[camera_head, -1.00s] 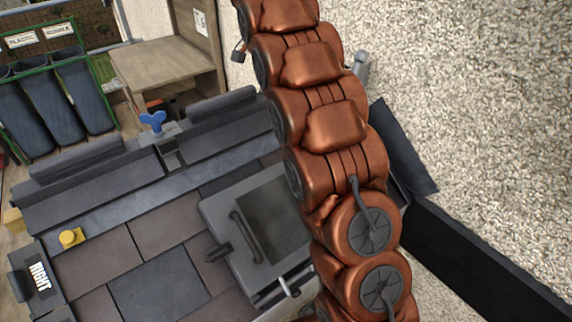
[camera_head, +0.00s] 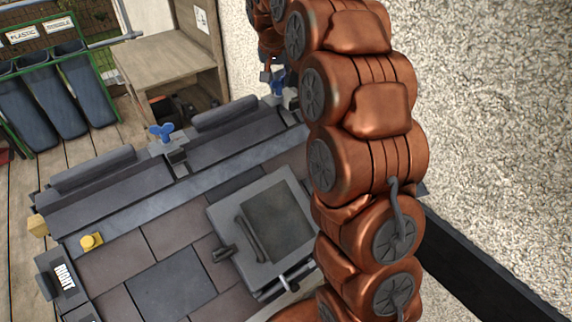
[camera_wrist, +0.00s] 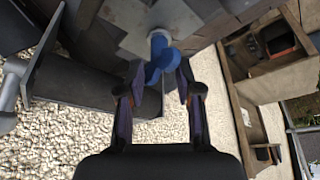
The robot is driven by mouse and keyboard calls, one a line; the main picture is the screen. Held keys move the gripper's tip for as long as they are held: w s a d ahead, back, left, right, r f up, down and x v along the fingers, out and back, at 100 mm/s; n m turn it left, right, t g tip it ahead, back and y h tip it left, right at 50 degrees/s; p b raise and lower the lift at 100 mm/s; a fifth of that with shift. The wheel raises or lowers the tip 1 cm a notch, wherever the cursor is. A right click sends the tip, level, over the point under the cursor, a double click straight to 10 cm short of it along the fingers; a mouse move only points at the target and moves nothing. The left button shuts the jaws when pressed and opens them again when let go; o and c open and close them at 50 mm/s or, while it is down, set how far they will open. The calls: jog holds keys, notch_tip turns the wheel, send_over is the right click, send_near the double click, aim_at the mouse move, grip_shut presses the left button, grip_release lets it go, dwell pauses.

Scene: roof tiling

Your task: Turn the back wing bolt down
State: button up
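Two blue wing bolts stand along the ridge rail in the head view. One wing bolt (camera_head: 161,132) is upright at the middle of the rail. The farther wing bolt (camera_head: 278,86) is at the rail's right end, partly behind my arm. My gripper (camera_head: 268,74) is just above this farther bolt, mostly hidden by my arm. In the wrist view a blue wing bolt (camera_wrist: 158,60) lies between the tips of my gripper (camera_wrist: 160,74). The fingers are apart on either side of its wings; whether they touch it is unclear.
A dark grey clamp plate (camera_head: 262,225) with handles lies on the tiles. A yellow knob (camera_head: 91,241) and a block marked RIGHT (camera_head: 62,282) are at the left. A wooden bench (camera_head: 170,62) and green-framed bins (camera_head: 75,95) stand behind. Gravel (camera_head: 500,110) is at right.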

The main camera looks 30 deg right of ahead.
jog(key=shift+r+n+y+p, duration=0.4)
jog(key=shift+n+p, duration=0.8)
jog(key=shift+p, duration=1)
jog(key=n+p, duration=0.1)
jog(key=p, duration=0.1)
jog(key=shift+f+t+y+p, duration=0.15)
jog(key=shift+t+y+p, duration=0.15)
jog(key=shift+p, duration=0.05)
jog(key=shift+s+b, duration=0.1)
jog(key=shift+b, duration=0.4)
jog(key=s+a+b+v, duration=0.1)
jog(key=b+v, duration=0.2)
jog(key=v, duration=0.5)
jog(key=s+a+f+n+g+b, duration=0.1)
jog(key=s+a+f+b, duration=0.1)
jog(key=s, duration=0.6)
jog(key=s+a+f+n+g+b, duration=0.1)
jog(key=s+a+f+b, duration=0.1)
jog(key=s+a+f, duration=0.2)
jog(key=s+a+f+n+g+y+b, duration=0.1)
jog(key=s+a+f+b, duration=0.1)
jog(key=s+f, duration=0.5)
jog(key=s+a, duration=0.1)
jog(key=s, duration=0.5)
jog(key=shift+a+g, duration=0.3)
jog(key=shift+a, duration=0.1)
jog(key=shift+s, duration=0.2)
